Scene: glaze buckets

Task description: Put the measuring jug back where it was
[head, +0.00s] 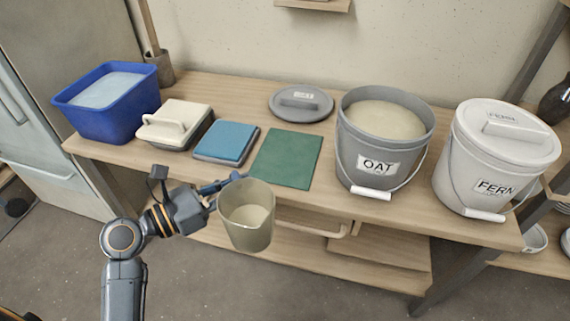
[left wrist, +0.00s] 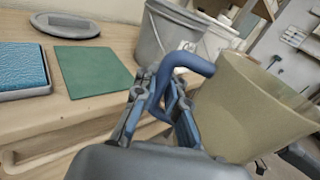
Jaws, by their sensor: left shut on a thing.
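The measuring jug (head: 247,222) is a translucent, yellowish cup with a blue handle. My left gripper (head: 222,193) is shut on the handle and holds the jug in the air in front of the table's front edge. In the left wrist view the blue handle sits between the fingers (left wrist: 158,100), and the jug body (left wrist: 245,108) is to the right. A paler patch shows inside the jug; I cannot tell whether it is contents. The green mat (head: 287,158) lies bare on the table behind the jug. My right gripper is not in view.
The open OAT bucket (head: 364,180) holds pale glaze; its lid (head: 301,103) lies behind the mat. The lidded FERN bucket (head: 460,175) stands at right. A blue pad (head: 227,142), a cream handled block (head: 176,121) and a blue tub (head: 112,121) are at left.

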